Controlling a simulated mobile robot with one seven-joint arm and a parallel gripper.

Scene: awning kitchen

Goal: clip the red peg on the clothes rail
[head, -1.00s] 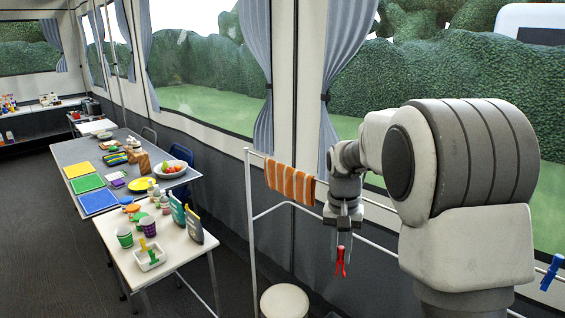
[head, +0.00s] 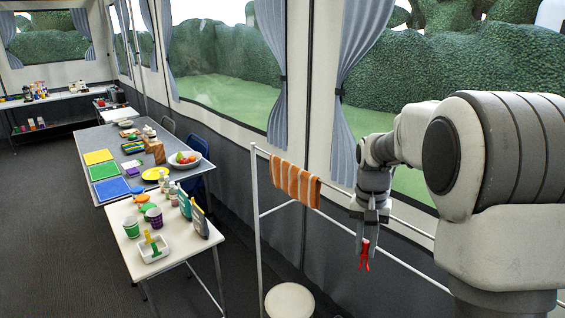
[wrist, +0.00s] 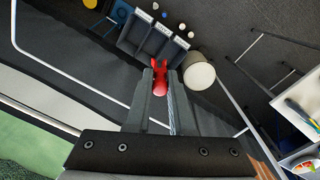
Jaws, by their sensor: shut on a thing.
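The red peg (head: 365,255) is held between the fingertips of my gripper (head: 366,240), which points downward. In the wrist view the red peg (wrist: 160,80) sits between the two fingers of my gripper (wrist: 161,84), which are shut on it. The white clothes rail (head: 412,228) is a thin-tubed frame. In the head view my gripper hangs in front of its bars, to the right of an orange striped towel. The peg appears apart from the rail; its depth from the bars is hard to tell.
The striped towel (head: 296,184) hangs over the rail's left part. A round white stool (head: 290,300) stands below. A white table (head: 180,240) with cups and a tray is left of the rail. In the wrist view a grey compartmented bin (wrist: 150,38) lies below.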

